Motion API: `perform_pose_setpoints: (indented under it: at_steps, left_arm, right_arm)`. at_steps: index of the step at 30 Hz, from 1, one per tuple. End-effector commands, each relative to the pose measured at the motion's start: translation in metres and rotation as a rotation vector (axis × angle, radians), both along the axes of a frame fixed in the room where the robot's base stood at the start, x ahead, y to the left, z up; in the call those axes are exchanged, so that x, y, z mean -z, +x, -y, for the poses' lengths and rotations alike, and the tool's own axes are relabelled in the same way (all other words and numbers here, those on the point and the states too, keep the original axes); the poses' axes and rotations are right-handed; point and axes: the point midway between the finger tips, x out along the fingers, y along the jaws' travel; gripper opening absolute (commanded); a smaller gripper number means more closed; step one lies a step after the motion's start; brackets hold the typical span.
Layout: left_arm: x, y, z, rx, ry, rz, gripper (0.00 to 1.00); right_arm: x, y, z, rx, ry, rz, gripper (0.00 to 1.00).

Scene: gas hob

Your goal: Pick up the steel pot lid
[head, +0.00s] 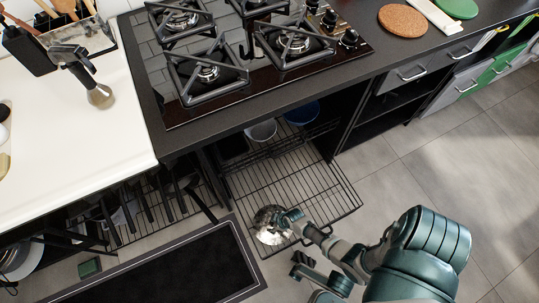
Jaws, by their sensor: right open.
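The steel pot lid (266,224), shiny and domed, is on the front part of the pulled-out wire rack (300,184), low under the hob. My right gripper (284,219) reaches in from the lower right. Its open fingers are at the right side of the lid and cover part of it. I cannot tell whether they touch it. My left gripper is not in view.
The black counter with the gas hob (208,73) overhangs the rack. A white pot (262,130) and a blue pot (302,112) stand at the back of the rack. A dark mat (180,272) lies on the floor to the left. Floor at right is clear.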

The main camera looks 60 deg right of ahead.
Motion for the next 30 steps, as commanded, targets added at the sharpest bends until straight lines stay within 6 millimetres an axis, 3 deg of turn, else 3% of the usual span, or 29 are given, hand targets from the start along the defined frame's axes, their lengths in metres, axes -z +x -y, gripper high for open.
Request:
perform_pose_setpoints:
  at_steps: [3,4,11,23,30]
  left_arm:
    - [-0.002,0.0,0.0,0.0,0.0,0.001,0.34]
    - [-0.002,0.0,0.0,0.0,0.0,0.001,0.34]
    - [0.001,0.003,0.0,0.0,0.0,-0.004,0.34]
    - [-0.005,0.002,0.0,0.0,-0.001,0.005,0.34]
    - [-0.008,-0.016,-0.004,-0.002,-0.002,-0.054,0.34]
  right_arm:
    - [-0.002,0.002,0.0,0.0,0.0,0.003,0.63]
    - [-0.002,0.002,0.0,0.0,0.0,0.002,0.58]
    - [-0.001,0.001,0.0,0.0,0.0,0.001,0.0]
    - [-0.006,0.0,-0.001,-0.001,0.002,-0.001,0.0]
    - [-0.048,0.007,0.0,-0.002,-0.001,0.014,0.0]
